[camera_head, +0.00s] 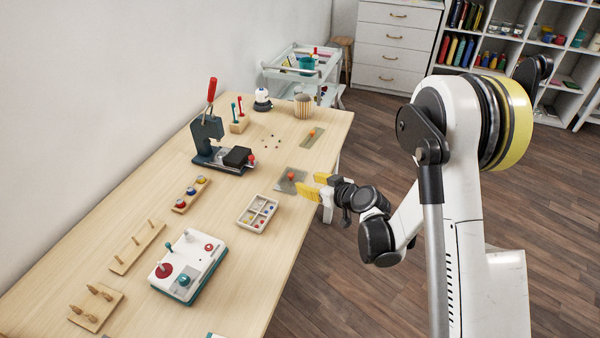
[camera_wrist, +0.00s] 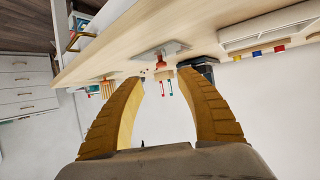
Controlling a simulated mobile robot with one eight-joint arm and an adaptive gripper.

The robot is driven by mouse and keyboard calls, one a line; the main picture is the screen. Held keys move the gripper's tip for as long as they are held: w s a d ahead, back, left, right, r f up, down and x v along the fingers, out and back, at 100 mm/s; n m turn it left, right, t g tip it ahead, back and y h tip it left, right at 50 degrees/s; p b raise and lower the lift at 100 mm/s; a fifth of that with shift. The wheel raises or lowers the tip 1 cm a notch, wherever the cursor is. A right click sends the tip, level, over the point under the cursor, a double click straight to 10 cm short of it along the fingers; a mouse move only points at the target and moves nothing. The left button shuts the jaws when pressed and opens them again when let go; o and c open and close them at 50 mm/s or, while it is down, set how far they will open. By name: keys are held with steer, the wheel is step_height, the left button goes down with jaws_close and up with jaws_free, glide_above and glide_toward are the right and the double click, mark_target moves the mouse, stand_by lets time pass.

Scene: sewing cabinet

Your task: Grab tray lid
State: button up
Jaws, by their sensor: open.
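The likely tray lid (camera_head: 283,184) is a flat grey plate with a red knob, lying on the table near its right edge. In the wrist view the plate (camera_wrist: 177,47) shows tilted, with the knob toward my fingers. My gripper (camera_head: 313,184) is just right of the lid at the table edge, its yellow fingers open and pointing at it. In the wrist view my gripper (camera_wrist: 162,75) has nothing between its fingers, and the knob appears beyond the gap. A divided tray (camera_head: 245,224) with small coloured pieces sits left of and nearer than the lid.
A similar plate with an orange knob (camera_head: 313,137) lies farther back. A dark press with a red handle (camera_head: 207,130) stands left of the lid. A white box with knobs (camera_head: 195,257) is at the front. A trolley (camera_head: 333,70) stands beyond the table.

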mark_target(291, 174)
steer(key=x, duration=0.5)
steer(key=shift+s+a, duration=0.15)
steer(key=shift+a, duration=0.05)
steer(key=b+x, duration=0.2)
steer(key=x, duration=0.3)
steer(key=shift+w+a+r+b, duration=0.15)
steer(key=shift+w+b, duration=0.2)
steer(key=shift+b, duration=0.05)
steer(key=shift+r, duration=0.1)
jaws_close()
